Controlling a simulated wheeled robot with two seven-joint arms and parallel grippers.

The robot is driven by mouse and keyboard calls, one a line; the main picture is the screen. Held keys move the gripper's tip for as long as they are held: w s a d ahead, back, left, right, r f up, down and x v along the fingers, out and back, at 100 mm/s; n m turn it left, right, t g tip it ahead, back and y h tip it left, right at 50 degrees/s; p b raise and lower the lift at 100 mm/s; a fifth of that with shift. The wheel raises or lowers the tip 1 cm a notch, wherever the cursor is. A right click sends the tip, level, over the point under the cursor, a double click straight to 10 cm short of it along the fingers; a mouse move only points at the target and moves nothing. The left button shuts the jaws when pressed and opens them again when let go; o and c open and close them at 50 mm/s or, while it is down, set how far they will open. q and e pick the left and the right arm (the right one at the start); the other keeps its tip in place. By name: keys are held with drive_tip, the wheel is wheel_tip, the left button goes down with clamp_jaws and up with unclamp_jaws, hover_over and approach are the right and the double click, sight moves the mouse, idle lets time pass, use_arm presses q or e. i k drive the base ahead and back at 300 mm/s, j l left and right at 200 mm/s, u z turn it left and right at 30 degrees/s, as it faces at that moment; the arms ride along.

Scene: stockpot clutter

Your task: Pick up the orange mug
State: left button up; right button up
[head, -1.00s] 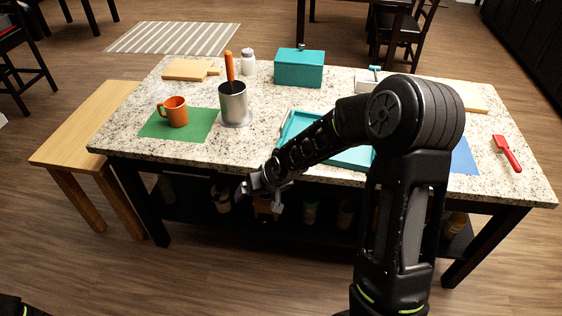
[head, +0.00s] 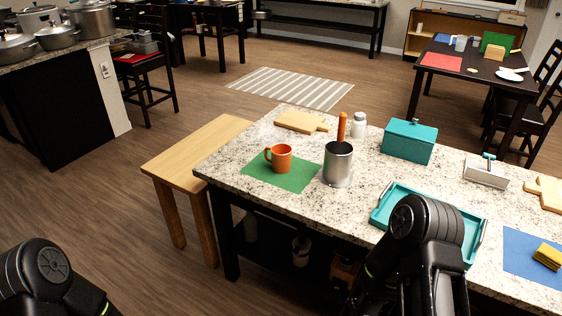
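The orange mug (head: 281,158) stands upright on a green mat (head: 293,181) near the left end of the granite-topped island, its handle toward the left. Nothing touches it. My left arm shows only as a black link at the bottom left, and its gripper is outside the frame. My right arm shows at the bottom right, in front of the teal tray, and its gripper is not visible.
A metal canister (head: 338,164) with an orange-handled utensil stands right of the mug. A cutting board (head: 301,121), white shaker (head: 358,125) and teal box (head: 409,141) are behind. A teal tray (head: 384,212) lies right. A wooden bench (head: 196,152) stands left of the island.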

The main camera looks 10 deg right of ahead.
sight(281, 153)
drive_tip(key=i+j+z, duration=0.15)
drive_tip(key=z, duration=1.35)
drive_tip(key=j+z, duration=0.35)
drive_tip(key=j, duration=0.15)
drive_tip(key=j+z, duration=0.35)
drive_tip(key=j, duration=0.15)
drive_tip(key=j+z, duration=0.35)
drive_tip(key=j, duration=0.15)
drive_tip(key=k+j, duration=0.1)
drive_tip(key=j, duration=0.4)
drive_tip(key=k+j, duration=0.1)
drive_tip(key=j, duration=0.35)
